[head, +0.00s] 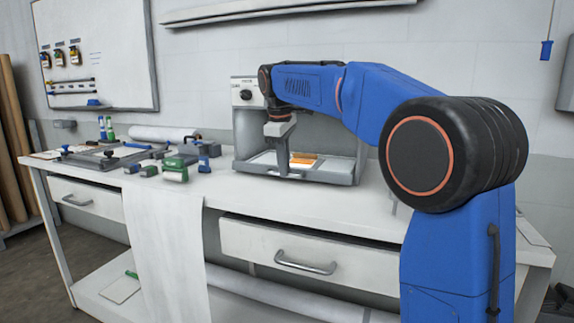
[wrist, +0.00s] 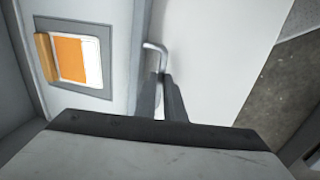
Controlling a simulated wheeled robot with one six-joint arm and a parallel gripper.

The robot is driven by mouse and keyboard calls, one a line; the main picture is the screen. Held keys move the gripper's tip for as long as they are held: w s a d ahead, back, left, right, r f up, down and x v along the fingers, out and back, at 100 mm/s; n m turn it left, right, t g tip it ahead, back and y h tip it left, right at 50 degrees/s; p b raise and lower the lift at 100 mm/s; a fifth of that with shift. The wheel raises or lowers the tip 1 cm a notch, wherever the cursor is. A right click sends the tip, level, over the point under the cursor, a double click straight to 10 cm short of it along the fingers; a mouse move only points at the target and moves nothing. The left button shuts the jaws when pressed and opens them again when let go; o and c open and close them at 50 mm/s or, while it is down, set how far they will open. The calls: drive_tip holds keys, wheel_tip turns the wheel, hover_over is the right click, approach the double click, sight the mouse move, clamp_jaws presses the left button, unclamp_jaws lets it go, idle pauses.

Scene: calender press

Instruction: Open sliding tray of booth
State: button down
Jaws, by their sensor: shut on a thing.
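The booth (head: 359,152) is a grey open-fronted box on the workbench, with a dark knob on its upper left panel. Its sliding tray (head: 258,170) lies low at the front; in the wrist view the tray's grey surface (wrist: 104,60) has a recess. The tray's front carries a bent metal handle (wrist: 155,47). My gripper (head: 283,174) is low at the booth's front, and in the wrist view its two dark fingers (wrist: 165,82) are shut on the handle. The fingers hide part of the handle. I cannot tell how far out the tray is.
An orange sheet (wrist: 72,60) lies in the recess, with an orange-brown block (wrist: 46,58) at its edge. Green and blue tools (head: 175,170) stand left of the booth. The bench top (head: 225,193) in front is clear. A drawer handle (head: 305,267) sticks out below.

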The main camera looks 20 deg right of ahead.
drive_tip(key=s+a, duration=1)
drive_tip(key=s, duration=0.3)
drive_tip(key=shift+s, duration=0.25)
drive_tip(key=c, duration=1.8)
unclamp_jaws()
drive_tip(key=shift+c, duration=0.2)
wheel_tip(320, 180, up, 17)
drive_tip(key=s+a, duration=0.1)
drive_tip(key=s, duration=0.1)
drive_tip(key=shift+s+a, duration=0.3)
drive_tip(key=shift+a, duration=0.05)
